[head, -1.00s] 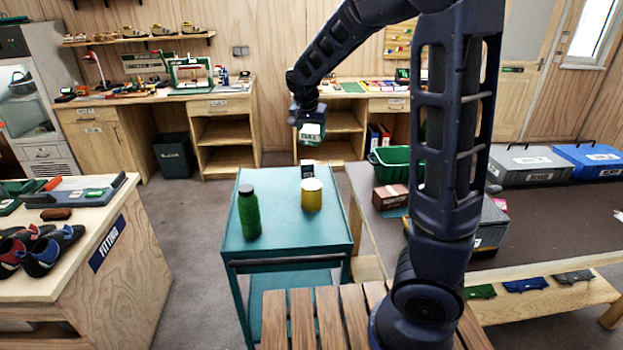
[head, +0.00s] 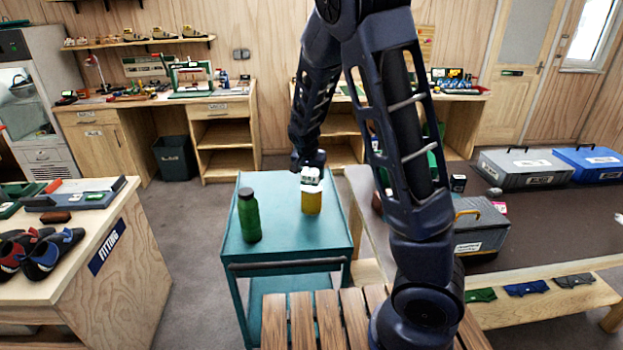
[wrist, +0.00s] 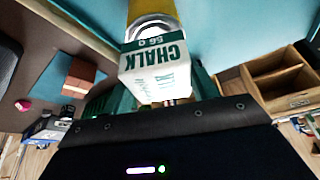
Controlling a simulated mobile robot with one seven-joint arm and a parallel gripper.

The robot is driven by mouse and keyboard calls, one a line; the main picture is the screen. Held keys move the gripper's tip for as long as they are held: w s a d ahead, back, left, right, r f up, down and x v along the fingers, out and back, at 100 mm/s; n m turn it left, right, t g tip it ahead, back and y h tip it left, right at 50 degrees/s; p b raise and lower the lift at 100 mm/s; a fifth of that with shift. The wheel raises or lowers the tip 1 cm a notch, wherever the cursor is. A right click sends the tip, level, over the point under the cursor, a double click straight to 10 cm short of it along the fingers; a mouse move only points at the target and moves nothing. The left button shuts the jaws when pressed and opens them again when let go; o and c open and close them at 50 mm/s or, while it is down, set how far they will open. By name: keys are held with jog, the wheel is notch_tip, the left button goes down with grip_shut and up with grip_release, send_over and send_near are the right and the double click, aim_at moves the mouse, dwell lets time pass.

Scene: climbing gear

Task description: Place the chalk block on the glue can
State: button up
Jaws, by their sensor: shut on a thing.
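The yellow glue can (head: 311,203) stands upright on the teal cart in the head view. My gripper (head: 310,169) is shut on the white chalk block (head: 311,179), and the block appears right at the can's top. In the wrist view the chalk block (wrist: 157,72), with green lettering, sits in front of my gripper (wrist: 172,102). Beyond it show the can's silver rim (wrist: 152,27) and part of its yellow side. The block hides much of the can's top. I cannot tell whether block and can touch.
A green bottle (head: 249,215) with a dark cap stands on the teal cart (head: 282,248), left of the can. The cart's front is clear. The brown table (head: 530,225) at right holds a grey toolbox (head: 480,228) and other cases. A wooden slatted surface (head: 330,320) lies in front.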

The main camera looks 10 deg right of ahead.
jog(key=shift+f, duration=1.1)
jog(key=shift+f, duration=0.1)
jog(key=o, duration=1)
jog(key=shift+c, duration=0.2)
jog(key=v, duration=1.2)
